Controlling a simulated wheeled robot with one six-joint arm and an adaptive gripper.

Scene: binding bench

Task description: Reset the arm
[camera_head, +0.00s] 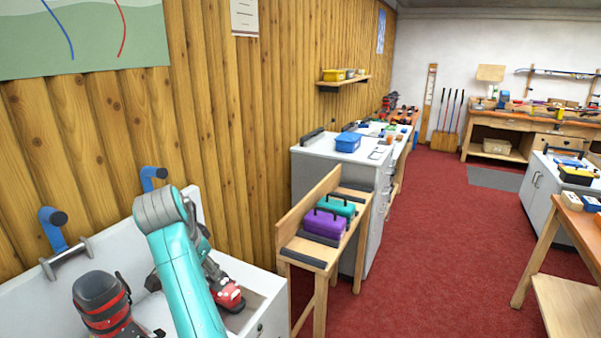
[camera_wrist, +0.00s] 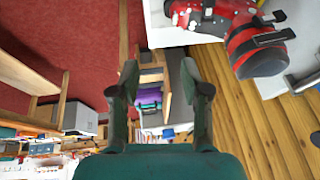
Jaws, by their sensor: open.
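My arm (camera_head: 180,260) reaches over the white bench in the lower left of the head view, and it hides part of the bench top. My gripper (camera_wrist: 165,80) shows in the wrist view with its two dark fingers spread apart and nothing between them. A black and red boot (camera_head: 101,301) stands on the bench left of my arm. A second red boot (camera_head: 228,294) is partly hidden behind the arm. Both the black-red boot (camera_wrist: 258,45) and the red one (camera_wrist: 215,14) show in the wrist view.
A wooden stand (camera_head: 308,249) holds a purple case (camera_head: 324,223) and a teal case (camera_head: 336,206). A white cabinet (camera_head: 325,163) with a blue box (camera_head: 347,142) stands behind it. Blue hooked holders (camera_head: 52,228) rise at the bench's back. Red carpet (camera_head: 430,240) lies open in the middle.

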